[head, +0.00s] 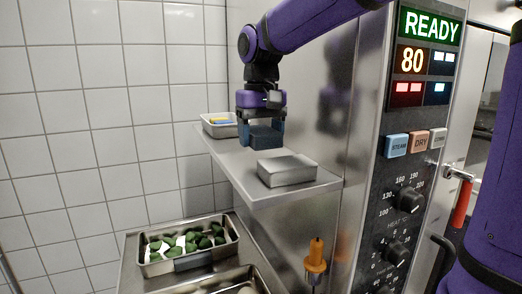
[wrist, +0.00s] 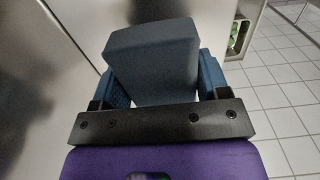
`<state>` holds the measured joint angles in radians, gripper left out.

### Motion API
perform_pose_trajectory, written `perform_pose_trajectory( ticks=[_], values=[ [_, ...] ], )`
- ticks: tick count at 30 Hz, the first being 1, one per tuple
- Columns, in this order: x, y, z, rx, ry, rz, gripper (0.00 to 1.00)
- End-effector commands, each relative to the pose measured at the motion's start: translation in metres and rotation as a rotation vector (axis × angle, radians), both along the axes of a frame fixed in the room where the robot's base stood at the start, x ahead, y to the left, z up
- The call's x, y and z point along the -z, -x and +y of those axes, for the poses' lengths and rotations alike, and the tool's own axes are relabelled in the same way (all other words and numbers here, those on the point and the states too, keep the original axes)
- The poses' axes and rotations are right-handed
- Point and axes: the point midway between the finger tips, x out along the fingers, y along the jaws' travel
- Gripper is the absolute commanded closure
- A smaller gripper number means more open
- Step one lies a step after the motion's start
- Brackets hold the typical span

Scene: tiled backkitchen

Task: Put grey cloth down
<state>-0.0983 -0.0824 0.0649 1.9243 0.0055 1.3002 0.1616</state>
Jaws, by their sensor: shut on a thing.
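The grey cloth (wrist: 152,62) is a dark blue-grey folded block between the two fingers in the wrist view. My gripper (head: 262,140) is shut on it. In the head view the cloth (head: 262,136) shows between the fingertips, above the steel shelf (head: 222,160). It appears held clear of the shelf, behind and left of a closed metal box (head: 287,170). The exact gap beneath the cloth cannot be told.
A small metal tray (head: 208,130) with yellow and blue items stands at the shelf's far end. Below is a steel pan (head: 152,270) of green items. An orange-handled tool (head: 316,262) is below the shelf. The oven panel (head: 400,175) borders the right.

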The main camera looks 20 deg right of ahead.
Motion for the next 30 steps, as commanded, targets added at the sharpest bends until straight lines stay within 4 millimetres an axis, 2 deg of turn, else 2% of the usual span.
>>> perform_pose_trajectory(
  ticks=[10, 28, 29, 30],
  values=[
    [0.034, 0.000, 0.000, 0.000, 0.000, 0.001, 0.61],
    [0.045, 0.000, 0.000, 0.000, 0.000, 0.004, 0.61],
    [0.045, 0.000, 0.000, 0.000, 0.000, 0.004, 0.27],
    [0.046, 0.001, 0.000, 0.000, 0.000, 0.005, 0.18]
  ],
)
